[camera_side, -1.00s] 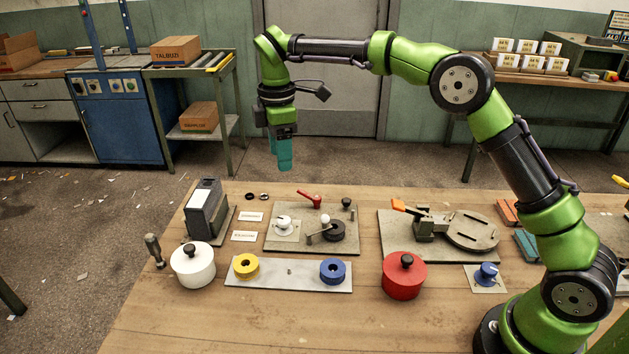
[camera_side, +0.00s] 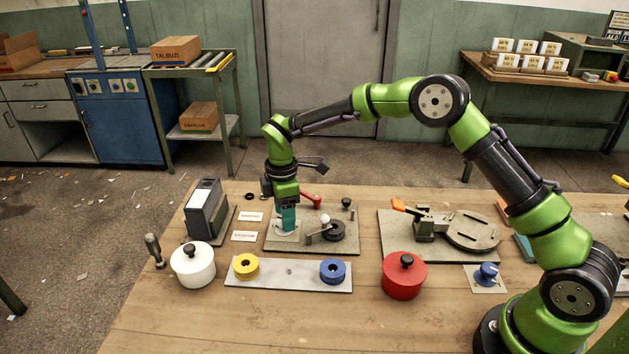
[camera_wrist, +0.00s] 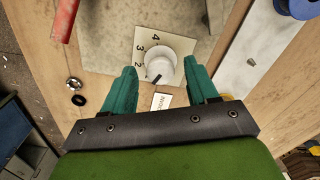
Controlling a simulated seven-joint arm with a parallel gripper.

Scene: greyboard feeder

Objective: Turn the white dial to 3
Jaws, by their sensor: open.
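The white dial (camera_wrist: 160,62) shows in the wrist view on a square plate (camera_wrist: 181,44) with the marks 2, 3 and 4 readable. Its dark pointer mark points down-left, near or just past the 2. My gripper (camera_wrist: 165,78) is open, with one teal finger on each side of the dial; I cannot tell whether they touch it. In the side view my gripper (camera_side: 288,226) is down at the dial and mostly hides it. The dial's plate sits on the left part of a grey board (camera_side: 310,247).
A dark box (camera_side: 205,209) stands to the left. In front are a white pot (camera_side: 192,266), a yellow ring (camera_side: 246,266) and a blue ring (camera_side: 333,271).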

